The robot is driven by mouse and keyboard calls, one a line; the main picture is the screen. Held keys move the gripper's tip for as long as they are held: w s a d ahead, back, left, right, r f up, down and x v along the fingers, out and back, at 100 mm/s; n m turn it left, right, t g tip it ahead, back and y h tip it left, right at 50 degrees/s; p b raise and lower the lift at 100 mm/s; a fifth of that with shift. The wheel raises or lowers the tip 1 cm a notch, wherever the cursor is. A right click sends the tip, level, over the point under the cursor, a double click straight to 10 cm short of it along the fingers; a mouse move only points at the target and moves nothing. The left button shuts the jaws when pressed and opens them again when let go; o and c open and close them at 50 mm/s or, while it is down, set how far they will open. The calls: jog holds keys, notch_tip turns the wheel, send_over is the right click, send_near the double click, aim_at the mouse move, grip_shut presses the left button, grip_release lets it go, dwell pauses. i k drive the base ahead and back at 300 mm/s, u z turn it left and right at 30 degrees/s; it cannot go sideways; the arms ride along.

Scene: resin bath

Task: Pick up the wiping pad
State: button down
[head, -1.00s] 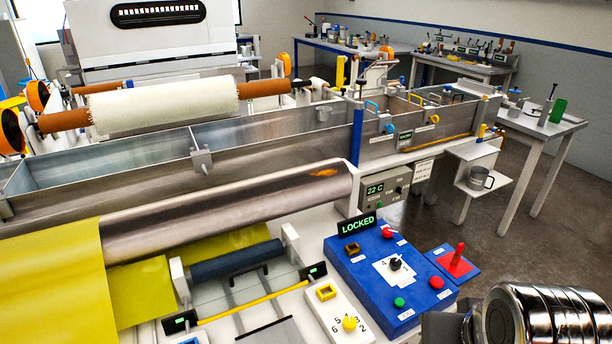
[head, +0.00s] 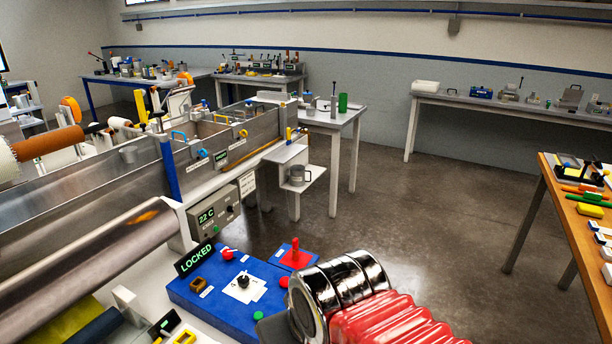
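I cannot pick out the wiping pad for certain. On the wooden table at the far right, a small yellow block (head: 590,211) lies near the left edge. It could be a pad, but it is too small to tell. Pale pieces (head: 605,252) lie nearer on the same table, partly cut off by the picture's edge. My gripper is not in view. Only chrome and red ribbed parts of my own arm show at the bottom, in front of the blue control box.
The blue control box (head: 215,290) with a LOCKED sign and the metal bath (head: 100,195) stand at left. The wooden table (head: 557,182) is at right, with orange and green tools (head: 584,198). A long bench (head: 450,98) stands at the back. Open floor (head: 430,210) lies between.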

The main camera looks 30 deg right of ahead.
aim_at(583, 209)
jog(key=z, duration=2.2)
jog(key=i, duration=1)
jog(key=u, duration=0.55)
jog(key=i, duration=0.7)
jog(key=u, duration=0.1)
